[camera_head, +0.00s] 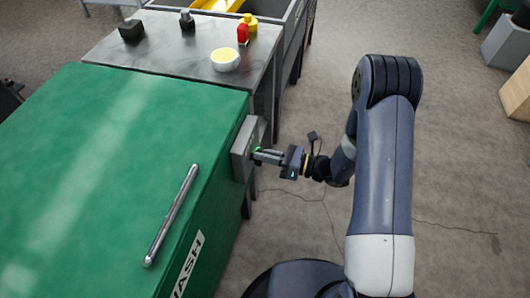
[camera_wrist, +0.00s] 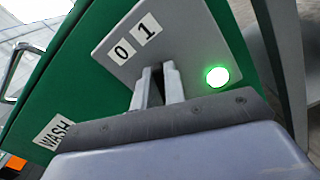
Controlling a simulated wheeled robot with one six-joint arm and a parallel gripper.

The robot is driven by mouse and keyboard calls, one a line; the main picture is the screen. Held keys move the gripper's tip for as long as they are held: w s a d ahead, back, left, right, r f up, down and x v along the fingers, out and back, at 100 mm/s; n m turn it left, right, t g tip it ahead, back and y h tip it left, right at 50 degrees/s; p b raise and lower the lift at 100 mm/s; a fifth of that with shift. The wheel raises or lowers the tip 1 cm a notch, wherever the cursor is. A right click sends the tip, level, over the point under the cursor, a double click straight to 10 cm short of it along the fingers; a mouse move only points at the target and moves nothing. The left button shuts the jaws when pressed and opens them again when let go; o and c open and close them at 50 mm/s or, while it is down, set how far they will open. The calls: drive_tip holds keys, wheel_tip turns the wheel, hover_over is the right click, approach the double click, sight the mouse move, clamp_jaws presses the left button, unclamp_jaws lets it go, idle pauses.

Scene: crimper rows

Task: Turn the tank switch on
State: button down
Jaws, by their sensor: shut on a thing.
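The green tank (camera_head: 130,170) with a WASH label fills the left of the head view. It also shows in the wrist view (camera_wrist: 75,95). A grey switch panel (camera_head: 240,158) is on its right side. In the wrist view the panel (camera_wrist: 182,22) bears the marks 0 and 1 and a lit green lamp (camera_wrist: 217,77). My gripper (camera_head: 257,155) reaches the panel from the right. In the wrist view its two fingers (camera_wrist: 158,78) are close together below the marks, shut on the switch, which they mostly hide. I cannot tell the switch's exact angle.
A metal handle (camera_head: 172,215) lies on the tank's top.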

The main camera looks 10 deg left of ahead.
drive_tip(key=shift+w+m, duration=0.1)
drive_tip(key=shift+m, duration=0.6)
drive_tip(key=shift+f, duration=0.1)
drive_tip(key=c, duration=1.5)
unclamp_jaws()
drive_tip(key=shift+o, duration=0.2)
drive_tip(key=d, duration=1)
drive_tip(key=shift+s+d, duration=0.4)
drive_tip(key=shift+s, duration=0.05)
